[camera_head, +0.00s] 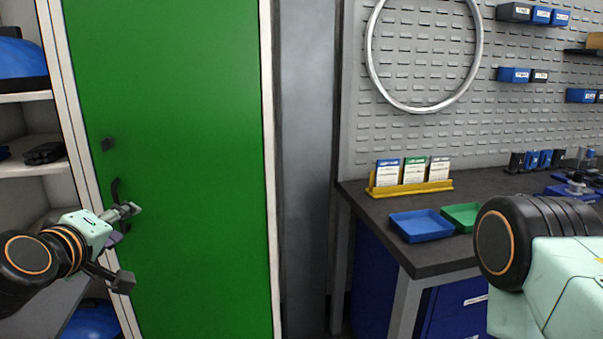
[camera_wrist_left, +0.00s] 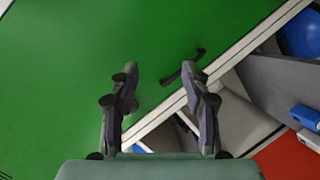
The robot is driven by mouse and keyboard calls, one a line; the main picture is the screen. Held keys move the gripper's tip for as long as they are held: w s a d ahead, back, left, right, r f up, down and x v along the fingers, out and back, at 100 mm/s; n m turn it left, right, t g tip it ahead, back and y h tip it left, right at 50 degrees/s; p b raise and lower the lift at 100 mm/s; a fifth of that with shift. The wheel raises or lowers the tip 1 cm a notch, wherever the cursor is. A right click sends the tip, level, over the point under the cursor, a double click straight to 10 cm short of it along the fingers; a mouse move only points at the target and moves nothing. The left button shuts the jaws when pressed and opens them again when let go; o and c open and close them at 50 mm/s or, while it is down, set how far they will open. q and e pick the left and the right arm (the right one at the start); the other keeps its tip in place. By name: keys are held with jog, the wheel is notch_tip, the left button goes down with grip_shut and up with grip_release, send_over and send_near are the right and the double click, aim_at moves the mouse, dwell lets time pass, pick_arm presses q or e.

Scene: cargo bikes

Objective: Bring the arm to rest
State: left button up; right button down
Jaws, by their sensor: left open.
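My left gripper (camera_head: 130,245) is at the left of the head view, in front of the left edge of a green door (camera_head: 170,120). Its two fingers are spread apart with nothing held between them. In the left wrist view the open gripper (camera_wrist_left: 160,75) points at the green door (camera_wrist_left: 80,60). A dark door handle (camera_head: 117,190) is just above the upper finger. It also shows in the wrist view (camera_wrist_left: 184,74), close to the right fingertip; I cannot tell whether they touch. Part of my right arm shows at the right, but its gripper is out of frame.
Open shelves (camera_head: 30,141) with dark and blue items stand left of the door. A dark-topped workbench (camera_head: 436,262) at the right holds a blue tray (camera_head: 421,226), a green tray (camera_head: 461,216) and a yellow card stand (camera_head: 410,188). A wheel rim (camera_head: 371,65) hangs on the pegboard.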

pick_arm(q)
jog(key=s+d+f+m+g, duration=0.2)
jog(key=s+f, duration=0.2)
jog(key=f, duration=0.4)
jog(key=s+d+f+m+g+h, duration=0.1)
jog(key=s+d+f+m+g, duration=0.2)
jog(key=f, duration=0.4)
jog(key=s+d+f+m+g, duration=0.15)
jog(key=s+f, duration=0.25)
jog(key=f, duration=0.4)
jog(key=s+f+m+g, duration=0.1)
jog(key=s+f+g, duration=0.1)
jog(key=s+f, duration=0.3)
jog(key=s+d+f+m+g, duration=0.1)
jog(key=s+f, duration=0.4)
jog(key=s, duration=0.6)
jog(key=s+d+f+m+g, duration=0.1)
jog(key=s+f+m+g, duration=0.1)
jog(key=s+f+g, duration=0.3)
jog(key=s+f, duration=0.1)
jog(key=s, duration=0.2)
jog(key=shift+s+d+m, duration=0.2)
jog(key=shift+s+m, duration=0.15)
jog(key=shift+s, duration=0.05)
